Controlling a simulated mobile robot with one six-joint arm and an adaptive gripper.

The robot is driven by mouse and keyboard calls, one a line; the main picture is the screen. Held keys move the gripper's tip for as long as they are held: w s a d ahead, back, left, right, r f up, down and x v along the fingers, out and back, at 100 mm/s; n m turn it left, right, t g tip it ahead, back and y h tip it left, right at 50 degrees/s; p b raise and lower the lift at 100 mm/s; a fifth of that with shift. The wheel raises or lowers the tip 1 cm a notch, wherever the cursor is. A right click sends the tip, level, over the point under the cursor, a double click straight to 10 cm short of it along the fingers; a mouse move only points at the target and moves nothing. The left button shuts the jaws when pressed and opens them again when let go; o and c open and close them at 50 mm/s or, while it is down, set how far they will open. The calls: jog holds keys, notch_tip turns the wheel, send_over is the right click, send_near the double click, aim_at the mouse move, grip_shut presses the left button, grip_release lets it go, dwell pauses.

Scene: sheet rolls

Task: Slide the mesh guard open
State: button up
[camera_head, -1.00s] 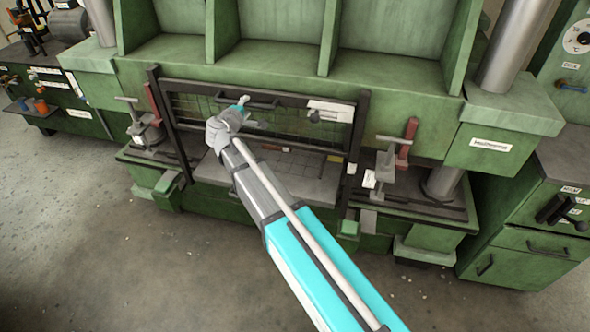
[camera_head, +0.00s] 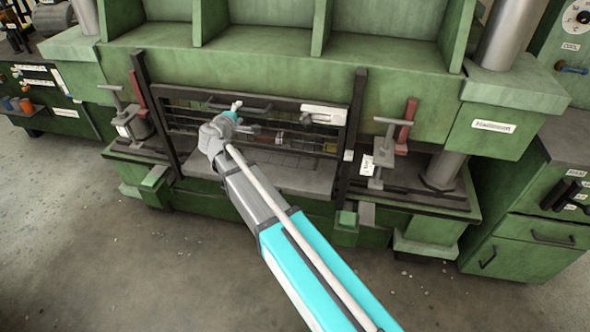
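The mesh guard (camera_head: 283,148) is a dark framed panel of thin bars between two upright black posts on the green press. A dark opening and a pale bed show through and below it. A black bar handle (camera_head: 255,107) runs along its top rail, left of a white label (camera_head: 323,114). My gripper (camera_head: 236,109), grey with a teal part, is at the left part of this handle. It seems to touch the handle. The fingers are too small and partly hidden to show whether they are closed around it.
Clamp-like fittings with red levers stand beside the posts, at left (camera_head: 137,115) and right (camera_head: 388,150). A thick steel column (camera_head: 515,35) and a green cabinet (camera_head: 535,215) are at the right. The floor in front is clear.

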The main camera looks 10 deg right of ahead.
jog(key=b, duration=1.1)
send_near(248, 135)
jog(key=shift+x, duration=2.5)
jog(key=p+v, duration=0.4)
jog(key=v, duration=1)
jog(key=s+d+m+g+h+p, duration=0.2)
jog(key=d+m+g+p, duration=0.6)
jog(key=d, duration=1.2)
jog(key=s+m+g, duration=0.2)
jog(key=shift+d+g+h, duration=0.3)
jog(key=shift+d, duration=0.05)
jog(key=shift+s+f, duration=0.1)
jog(key=shift+f, duration=0.1)
jog(key=s+d+f+m+g+y, duration=0.1)
jog(key=s+d+f+g+y, duration=0.1)
jog(key=s, duration=0.4)
jog(key=s+d+f+m+g+y, duration=0.1)
jog(key=s+d+f+m+y, duration=0.1)
jog(key=s+y, duration=0.4)
jog(key=shift+s+d+f+m+g, duration=0.3)
jog(key=shift+s+d+f+g, duration=0.1)
jog(key=shift+d+f, duration=0.55)
